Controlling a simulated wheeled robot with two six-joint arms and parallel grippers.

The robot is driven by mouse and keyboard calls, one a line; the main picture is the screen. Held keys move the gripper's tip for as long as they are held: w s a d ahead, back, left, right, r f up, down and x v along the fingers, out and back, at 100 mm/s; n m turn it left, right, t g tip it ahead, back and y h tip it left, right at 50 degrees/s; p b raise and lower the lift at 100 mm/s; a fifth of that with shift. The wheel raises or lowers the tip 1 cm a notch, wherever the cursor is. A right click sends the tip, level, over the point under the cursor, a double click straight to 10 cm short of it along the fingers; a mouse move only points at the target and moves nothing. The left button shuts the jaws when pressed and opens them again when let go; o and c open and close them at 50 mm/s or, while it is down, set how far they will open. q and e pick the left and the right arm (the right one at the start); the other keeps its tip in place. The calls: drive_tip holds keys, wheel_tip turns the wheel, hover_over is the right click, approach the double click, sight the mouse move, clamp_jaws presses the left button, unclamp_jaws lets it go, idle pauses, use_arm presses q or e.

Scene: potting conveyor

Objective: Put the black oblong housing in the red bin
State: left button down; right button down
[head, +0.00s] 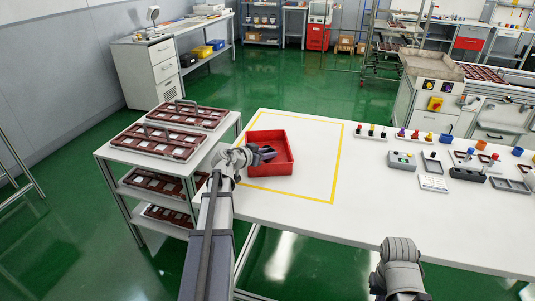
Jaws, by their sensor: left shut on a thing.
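The red bin (286,166) stands upright and open at the left end of the white table, inside a yellow outline. My left gripper (265,153) reaches over the bin's left side, with its tip above the bin's inside. It is shut on a dark thing, which I take for the black oblong housing; it is small here and mostly hidden by the fingers. I cannot tell whether it touches the bin. My right arm shows at the bottom right, at the table's front edge, but its gripper does not show.
Right on the table (330,215) are a rack of coloured knobs (391,134), a grey button box (402,160), a white card (433,183) and several dark trays and parts. A trolley (158,140) with brown trays stands left. The table's middle is clear.

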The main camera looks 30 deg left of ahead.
use_arm(q)
drive_tip(key=c, duration=0.6)
unclamp_jaws()
drive_tip(key=shift+f, duration=0.1)
drive_tip(key=shift+r+p, duration=0.3)
drive_tip(key=shift+s+r+p, duration=0.6)
drive_tip(key=shift+r+p, duration=0.15)
drive_tip(key=shift+p+v, duration=1.9)
drive_tip(key=shift+v, duration=3.4)
drive_tip(key=shift+s+a+f, duration=0.1)
drive_tip(key=shift+a+f, duration=0.05)
drive_tip(key=shift+f, duration=0.1)
